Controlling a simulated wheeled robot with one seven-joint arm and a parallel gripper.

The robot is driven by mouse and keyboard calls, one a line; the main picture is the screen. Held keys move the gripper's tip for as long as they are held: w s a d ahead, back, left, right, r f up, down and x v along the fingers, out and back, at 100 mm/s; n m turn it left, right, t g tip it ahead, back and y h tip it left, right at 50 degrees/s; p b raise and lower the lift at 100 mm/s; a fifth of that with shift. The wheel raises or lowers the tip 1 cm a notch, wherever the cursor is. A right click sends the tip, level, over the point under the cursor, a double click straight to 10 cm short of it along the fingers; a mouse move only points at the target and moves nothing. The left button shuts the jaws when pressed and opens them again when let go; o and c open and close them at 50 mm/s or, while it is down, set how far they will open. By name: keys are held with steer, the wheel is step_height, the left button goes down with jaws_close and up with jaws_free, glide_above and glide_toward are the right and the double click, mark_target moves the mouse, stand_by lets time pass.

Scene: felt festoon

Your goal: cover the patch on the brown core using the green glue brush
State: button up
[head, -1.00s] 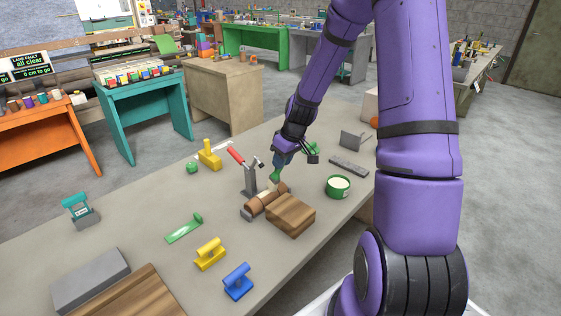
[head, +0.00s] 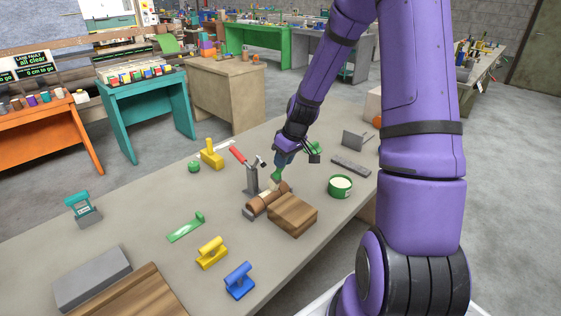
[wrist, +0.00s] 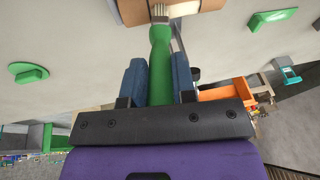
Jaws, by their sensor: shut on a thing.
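My gripper (head: 286,157) is shut on the green glue brush (head: 277,173), and the brush points down at the brown core. A paler area shows on the core under the brush; how much of the patch is coated I cannot tell.
A wooden block (head: 292,214) stands right beside the core. A red-handled clamp (head: 250,175) rises just behind it. A green glue pot (head: 340,186) stands to the right.

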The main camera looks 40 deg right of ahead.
steer(key=shift+d, duration=0.15)
steer(key=shift+a, duration=0.6)
stand_by(1.0)
